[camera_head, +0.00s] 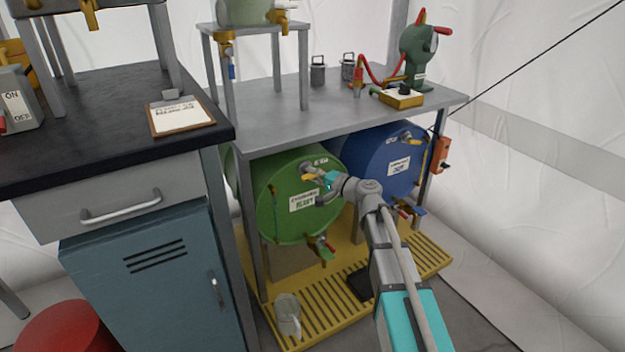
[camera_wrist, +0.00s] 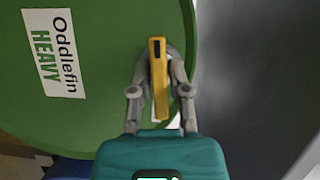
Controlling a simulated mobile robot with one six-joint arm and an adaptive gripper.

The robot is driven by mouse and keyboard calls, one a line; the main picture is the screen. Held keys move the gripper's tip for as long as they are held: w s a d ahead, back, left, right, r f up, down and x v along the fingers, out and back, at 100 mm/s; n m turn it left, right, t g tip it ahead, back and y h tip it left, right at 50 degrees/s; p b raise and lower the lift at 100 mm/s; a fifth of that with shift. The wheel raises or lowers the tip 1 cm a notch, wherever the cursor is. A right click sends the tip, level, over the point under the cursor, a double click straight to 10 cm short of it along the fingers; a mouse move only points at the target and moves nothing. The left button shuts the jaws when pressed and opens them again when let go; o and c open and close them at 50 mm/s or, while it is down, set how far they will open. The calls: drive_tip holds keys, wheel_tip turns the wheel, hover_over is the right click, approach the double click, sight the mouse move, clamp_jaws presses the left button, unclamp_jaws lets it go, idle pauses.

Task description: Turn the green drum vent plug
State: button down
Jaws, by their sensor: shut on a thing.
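The green drum (camera_head: 285,205) lies on its side under the grey metal bench, its round face toward me. Its label (camera_wrist: 54,52) reads "Oddlefin HEAVY" in the wrist view. The vent plug with a yellow handle (camera_wrist: 158,80) is near the rim of the drum face. My gripper (camera_wrist: 160,88) is shut on the yellow handle, one finger on each side. In the head view my gripper (camera_head: 326,180) reaches the upper right of the drum face and partly hides the plug. The drum's lower tap (camera_head: 322,248) is visible below.
A blue drum (camera_head: 385,160) lies to the right, close to my arm. A yellow slatted tray (camera_head: 330,300) is below, with a clear jug (camera_head: 288,314) on it. The bench top (camera_head: 280,95) is above my gripper. A blue cabinet (camera_head: 155,280) stands left.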

drive_tip(key=shift+m, duration=0.5)
drive_tip(key=c, duration=0.7)
unclamp_jaws()
drive_tip(key=shift+v, duration=6)
drive_tip(key=shift+s+f, duration=0.1)
drive_tip(key=shift+f, duration=0.15)
